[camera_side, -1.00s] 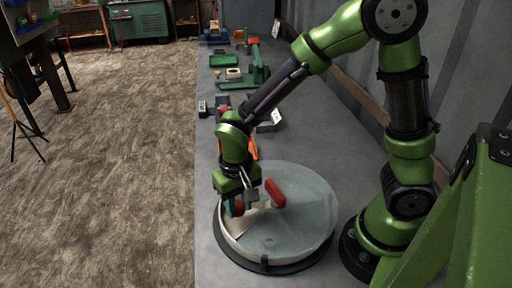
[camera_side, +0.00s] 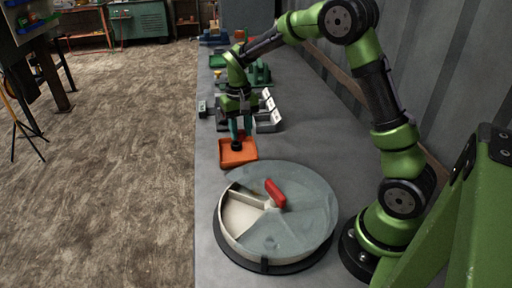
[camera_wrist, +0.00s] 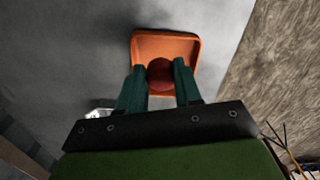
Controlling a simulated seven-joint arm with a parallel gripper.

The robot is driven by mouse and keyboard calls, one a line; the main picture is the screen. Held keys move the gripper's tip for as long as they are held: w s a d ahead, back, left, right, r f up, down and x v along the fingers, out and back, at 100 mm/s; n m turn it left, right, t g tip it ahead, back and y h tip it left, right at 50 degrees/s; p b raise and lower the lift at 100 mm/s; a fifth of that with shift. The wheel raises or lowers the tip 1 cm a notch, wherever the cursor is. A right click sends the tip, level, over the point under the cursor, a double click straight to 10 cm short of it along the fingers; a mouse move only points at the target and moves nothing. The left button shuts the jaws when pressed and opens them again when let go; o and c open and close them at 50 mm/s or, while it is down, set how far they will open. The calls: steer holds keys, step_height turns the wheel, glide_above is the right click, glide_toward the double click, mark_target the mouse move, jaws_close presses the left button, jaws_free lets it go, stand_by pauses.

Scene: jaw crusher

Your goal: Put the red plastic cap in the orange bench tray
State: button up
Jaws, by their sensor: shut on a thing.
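The orange bench tray (camera_side: 250,159) lies on the grey bench, just beyond the round bin. It also shows in the wrist view (camera_wrist: 186,40). My gripper (camera_side: 238,140) is over the tray, pointing down. In the wrist view its two teal fingers (camera_wrist: 161,85) are shut on the red plastic cap (camera_wrist: 160,70), with the tray behind it. The cap looks dark between the fingertips in the side view, and I cannot tell whether it touches the tray.
The round bin (camera_side: 310,215) stands in front with a grey lid, a red handle (camera_side: 274,192) and an open pale sector (camera_side: 240,217). Grey blocks (camera_side: 268,120) stand close behind the tray. Green fixtures stand farther back. The bench's left edge is near the tray.

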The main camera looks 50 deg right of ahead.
mark_target(239, 152)
steer(key=shift+w+d+r+n, duration=0.25)
steer(key=shift+w+d+n, duration=0.2)
steer(key=shift+w, duration=0.15)
steer(key=shift+w+r, duration=0.15)
steer(key=shift+r, duration=0.05)
steer(key=shift+a+f+n, duration=0.1)
steer(key=shift+f+n, duration=0.2)
steer(key=shift+n, duration=0.05)
step_height(239, 152, down, 9)
steer(key=shift+f, duration=0.15)
steer(key=shift+f, duration=0.2)
steer(key=o, duration=0.7)
